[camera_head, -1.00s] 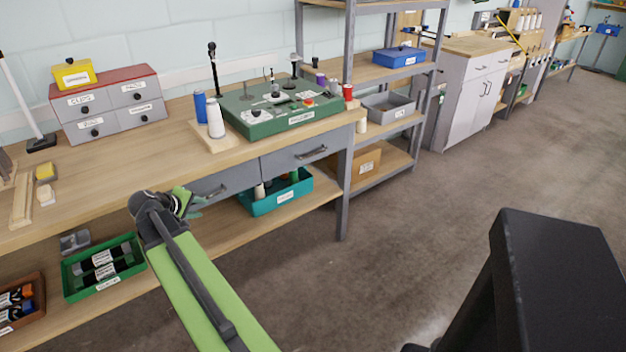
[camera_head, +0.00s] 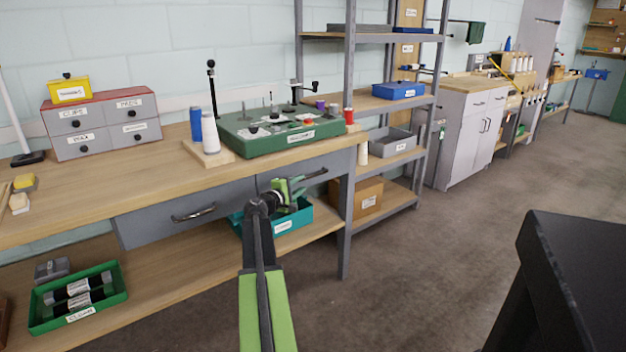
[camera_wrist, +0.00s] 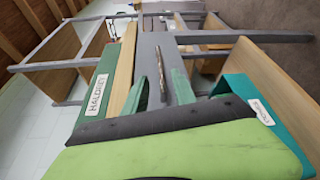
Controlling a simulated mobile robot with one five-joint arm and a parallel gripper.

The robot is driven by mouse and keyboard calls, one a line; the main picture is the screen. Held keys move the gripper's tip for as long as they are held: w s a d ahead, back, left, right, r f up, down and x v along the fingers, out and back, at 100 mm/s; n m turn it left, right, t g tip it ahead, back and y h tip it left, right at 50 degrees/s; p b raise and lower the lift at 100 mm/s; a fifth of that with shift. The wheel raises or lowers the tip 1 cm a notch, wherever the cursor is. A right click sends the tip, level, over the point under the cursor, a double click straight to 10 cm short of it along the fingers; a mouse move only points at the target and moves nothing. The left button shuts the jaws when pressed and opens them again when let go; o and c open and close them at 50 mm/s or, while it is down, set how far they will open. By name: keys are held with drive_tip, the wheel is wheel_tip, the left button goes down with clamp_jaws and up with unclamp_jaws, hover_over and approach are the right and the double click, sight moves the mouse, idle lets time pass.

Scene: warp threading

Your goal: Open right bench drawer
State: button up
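The right bench drawer (camera_head: 339,164) is a grey front under the wooden benchtop and looks shut. Its dark bar handle (camera_head: 317,173) sits mid-front. My gripper (camera_head: 298,187), with green fingers, is in front of this drawer, beside the handle's left end in the head view. In the wrist view my gripper (camera_wrist: 162,82) has its two fingers apart, and the drawer handle (camera_wrist: 160,72) shows between them against the grey drawer front (camera_wrist: 155,48). I cannot tell whether the fingers touch the handle. My gripper and arm hide the drawer's lower left part.
The left drawer (camera_head: 150,225) is shut. A teal bin (camera_head: 305,217) stands on the lower shelf, close below my gripper. A green machine (camera_head: 235,139) sits on the benchtop above. A bench leg (camera_head: 345,235) and a shelf rack stand to the right. Floor in front is open.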

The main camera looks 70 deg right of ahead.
sight(311, 177)
drive_tip(key=x, duration=1)
drive_tip(key=shift+d+r+b, duration=0.1)
drive_tip(key=shift+d+b, duration=0.2)
drive_tip(key=shift+b, duration=0.05)
clamp_jaws()
idle(0.7)
